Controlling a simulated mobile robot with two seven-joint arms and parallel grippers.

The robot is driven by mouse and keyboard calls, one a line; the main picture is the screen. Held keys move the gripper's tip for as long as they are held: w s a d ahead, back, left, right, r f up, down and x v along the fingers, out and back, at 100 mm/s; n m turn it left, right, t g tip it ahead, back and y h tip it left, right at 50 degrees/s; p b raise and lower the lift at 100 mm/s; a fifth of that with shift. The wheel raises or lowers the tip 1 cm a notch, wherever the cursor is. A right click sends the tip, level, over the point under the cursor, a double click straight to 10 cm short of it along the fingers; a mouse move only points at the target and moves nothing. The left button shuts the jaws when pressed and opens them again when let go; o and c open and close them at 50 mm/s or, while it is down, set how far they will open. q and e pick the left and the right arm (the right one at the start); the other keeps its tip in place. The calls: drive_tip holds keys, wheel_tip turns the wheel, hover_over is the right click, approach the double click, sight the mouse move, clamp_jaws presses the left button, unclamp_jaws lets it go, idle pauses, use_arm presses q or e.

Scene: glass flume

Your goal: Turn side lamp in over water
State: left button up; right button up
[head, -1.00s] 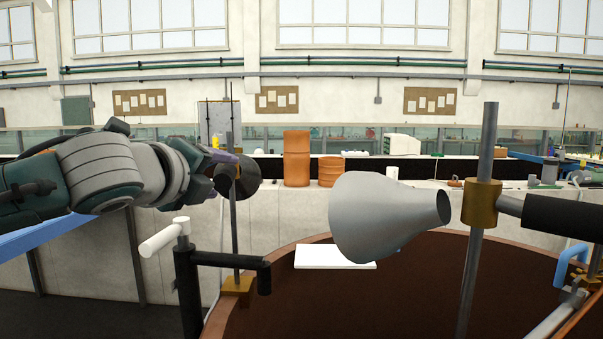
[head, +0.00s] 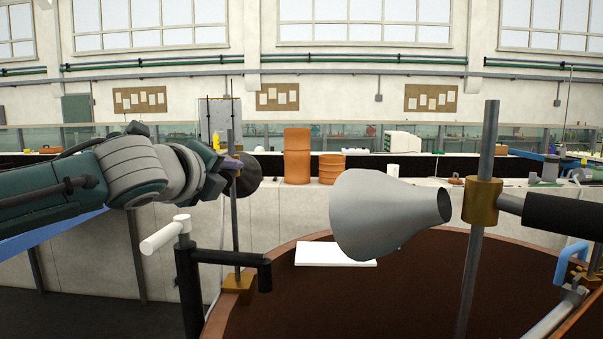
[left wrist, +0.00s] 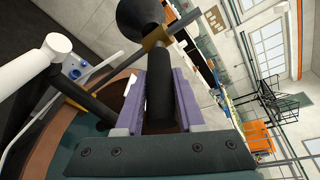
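The side lamp has a dark conical shade (head: 247,174) on an upright rod (head: 234,215) at the tank's left rim. In the left wrist view, its shade (left wrist: 140,14), brass clamp (left wrist: 156,39) and black handle (left wrist: 161,95) show. My left gripper (head: 228,163) is at this lamp, partly hidden in the head view. In the left wrist view, the purple fingers of my left gripper (left wrist: 160,92) lie along both sides of the handle and appear shut on it. The round tank (head: 440,270) has a dark brown inside; I cannot make out a water surface. My right gripper is not in view.
A large grey lamp shade (head: 385,215) on a steel post (head: 470,275) stands close at the right. A black bracket with a white crossbar (head: 165,234) stands in front of my left arm. A white slab (head: 335,254) lies inside the tank.

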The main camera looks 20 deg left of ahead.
use_arm(q)
clamp_jaws()
idle(0.9)
